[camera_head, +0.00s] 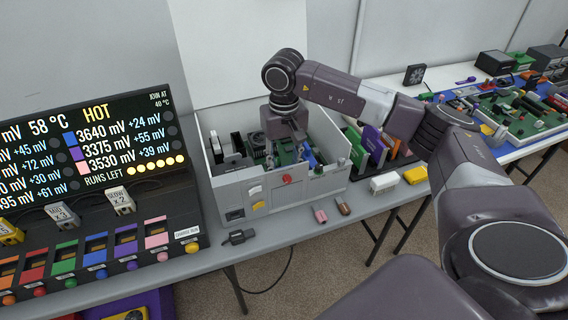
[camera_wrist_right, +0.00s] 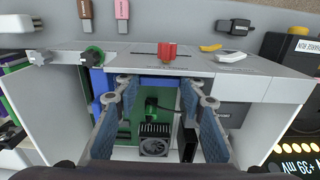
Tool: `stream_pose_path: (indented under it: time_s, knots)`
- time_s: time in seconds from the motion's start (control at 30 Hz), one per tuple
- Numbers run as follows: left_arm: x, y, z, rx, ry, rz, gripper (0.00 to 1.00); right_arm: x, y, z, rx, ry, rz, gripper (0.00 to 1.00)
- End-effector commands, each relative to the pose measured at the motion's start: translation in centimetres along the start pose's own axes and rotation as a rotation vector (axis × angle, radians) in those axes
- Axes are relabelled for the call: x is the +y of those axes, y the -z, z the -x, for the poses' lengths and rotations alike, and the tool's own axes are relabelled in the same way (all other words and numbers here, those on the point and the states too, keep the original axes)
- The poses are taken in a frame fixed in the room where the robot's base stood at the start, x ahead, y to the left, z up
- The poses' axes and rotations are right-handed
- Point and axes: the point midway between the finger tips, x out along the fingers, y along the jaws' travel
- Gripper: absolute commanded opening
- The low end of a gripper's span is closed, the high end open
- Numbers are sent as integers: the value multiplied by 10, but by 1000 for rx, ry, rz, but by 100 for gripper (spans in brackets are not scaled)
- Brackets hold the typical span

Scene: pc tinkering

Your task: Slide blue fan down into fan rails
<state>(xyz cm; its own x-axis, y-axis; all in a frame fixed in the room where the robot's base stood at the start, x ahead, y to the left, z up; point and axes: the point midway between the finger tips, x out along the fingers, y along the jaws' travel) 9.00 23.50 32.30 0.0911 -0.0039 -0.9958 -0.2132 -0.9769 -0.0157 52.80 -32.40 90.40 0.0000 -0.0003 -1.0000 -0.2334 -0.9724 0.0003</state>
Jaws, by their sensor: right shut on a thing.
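My right gripper (camera_head: 290,135) reaches down into the open white case (camera_head: 322,188) on the grey table. In the right wrist view its two fingers (camera_wrist_right: 159,88) are spread wide, with the blue fan (camera_wrist_right: 160,82) between the tips, seen as a narrow blue strip close behind the case's front wall. In the head view the wrist and fingers hide most of the fan. I cannot make out the fan rails, or whether the fan touches them. My left gripper is not in view.
A green board with a black-and-grey cooler (camera_wrist_right: 154,140) lies inside the case, below the fingers. A red knob (camera_head: 287,179) is on the front wall. The display panel (camera_head: 90,150) stands at left. Small sticks (camera_head: 343,206) and a yellow block (camera_head: 416,175) lie nearby.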

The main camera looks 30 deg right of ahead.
Motion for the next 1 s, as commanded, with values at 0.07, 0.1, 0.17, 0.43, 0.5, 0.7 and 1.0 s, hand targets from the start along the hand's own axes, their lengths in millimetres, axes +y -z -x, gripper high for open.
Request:
stream_pose_path:
  time_s: [0.07,0.1,0.17,0.43,0.5,0.7,1.0]
  knots:
    - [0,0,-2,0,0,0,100,0,0,-3,0,0,0,6]
    - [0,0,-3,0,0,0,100,0,0,-4,0,0,0,6]
    - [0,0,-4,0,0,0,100,0,0,-5,0,0,0,6]
    - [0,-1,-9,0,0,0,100,0,0,-11,0,0,0,6]
    - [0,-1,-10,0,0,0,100,0,0,-13,0,0,0,6]
    - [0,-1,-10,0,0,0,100,0,0,-12,1,0,0,53]
    - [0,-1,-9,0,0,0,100,-1,0,-12,0,2,1,57]
